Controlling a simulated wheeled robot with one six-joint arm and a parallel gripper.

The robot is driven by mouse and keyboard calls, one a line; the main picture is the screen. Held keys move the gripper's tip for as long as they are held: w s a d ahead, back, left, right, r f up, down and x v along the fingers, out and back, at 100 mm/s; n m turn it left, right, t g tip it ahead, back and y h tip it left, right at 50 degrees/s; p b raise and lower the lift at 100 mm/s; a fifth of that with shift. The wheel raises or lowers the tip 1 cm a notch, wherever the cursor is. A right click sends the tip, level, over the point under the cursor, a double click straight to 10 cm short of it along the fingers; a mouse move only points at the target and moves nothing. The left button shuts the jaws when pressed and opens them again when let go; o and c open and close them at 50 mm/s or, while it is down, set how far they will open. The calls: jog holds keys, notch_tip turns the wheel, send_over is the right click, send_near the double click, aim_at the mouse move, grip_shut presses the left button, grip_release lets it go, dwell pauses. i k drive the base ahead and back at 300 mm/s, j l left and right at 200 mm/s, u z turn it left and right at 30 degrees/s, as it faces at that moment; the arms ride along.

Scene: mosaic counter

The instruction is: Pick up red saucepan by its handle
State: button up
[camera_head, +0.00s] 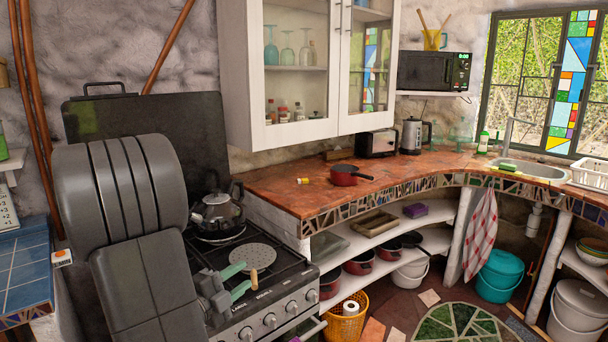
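The red saucepan (343,180) stands upright on the terracotta-coloured counter (290,196), near its front edge in the middle of the view. Its dark handle (364,176) points right. My gripper (246,281) is low at the left, over the front of the stove, well to the left of the saucepan and lower in the picture. Its two greenish fingers are spread apart with nothing held between them. My arm hides part of the stove's left side.
A kettle (217,212) and a round perforated plate (252,257) are on the stove (281,298). White wall cabinets (240,75) hang above. The counter right of the saucepan is clear.

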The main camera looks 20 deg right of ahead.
aim_at(344, 175)
jog(key=i+l+u, duration=0.15)
jog(key=l, duration=0.4)
jog(key=i+l+u, duration=0.2)
jog(key=l, duration=0.35)
jog(key=i+l+u, duration=0.15)
jog(key=l, duration=0.4)
jog(key=l+u, duration=0.2)
jog(key=l, duration=0.4)
jog(key=i+l, duration=0.1)
jog(key=l, duration=0.55)
jog(key=i+l, duration=0.1)
jog(key=l, duration=1.15)
jog(key=i, duration=0.05)
